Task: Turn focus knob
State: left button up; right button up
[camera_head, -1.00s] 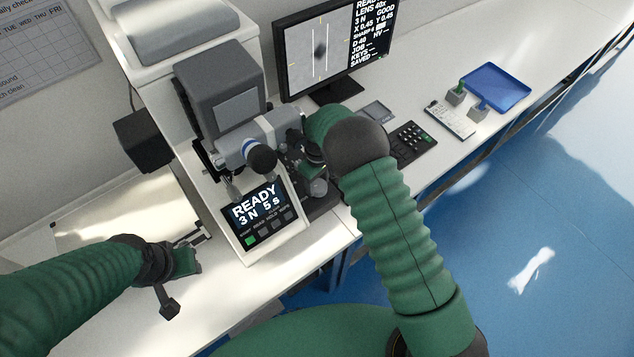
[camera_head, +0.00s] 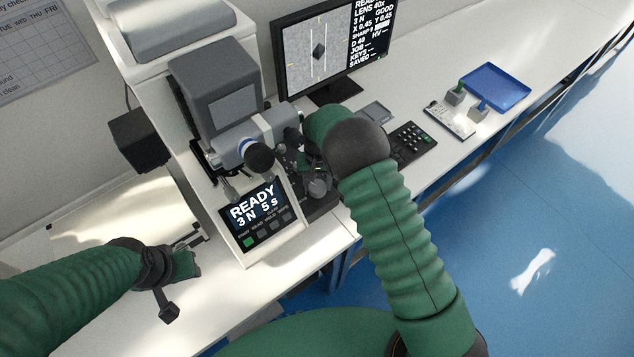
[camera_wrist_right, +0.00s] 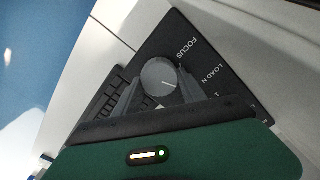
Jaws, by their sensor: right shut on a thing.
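In the right wrist view, the round grey focus knob (camera_wrist_right: 159,76) with a pale pointer line sits on a dark panel beside the word FOCUS. My right gripper (camera_wrist_right: 157,82) has its two fingers on opposite sides of this knob and is shut on it. In the head view, my right gripper (camera_head: 308,160) is at the tester's front, partly hidden by my wrist. The monitor (camera_head: 318,55) shows a dark diamond mark with clear edges between vertical lines. My left gripper (camera_head: 190,240) is over the bench at left, away from the tester; its finger gap is unclear.
The hardness tester (camera_head: 212,85) stands on the white bench, with a tilted display (camera_head: 254,208) reading READY. A black box (camera_head: 140,138) is at left.

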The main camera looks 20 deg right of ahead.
aim_at(317, 185)
jog(key=shift+s+m, duration=0.1)
jog(key=shift+m, duration=0.3)
jog(key=o, duration=1.1)
jog(key=shift+o, duration=1.3)
jog(key=shift+a, duration=0.1)
jog(key=shift+r, duration=0.1)
notch_tip(317, 185, up, 17)
jog(key=b, duration=0.2)
jog(key=shift+f, duration=0.2)
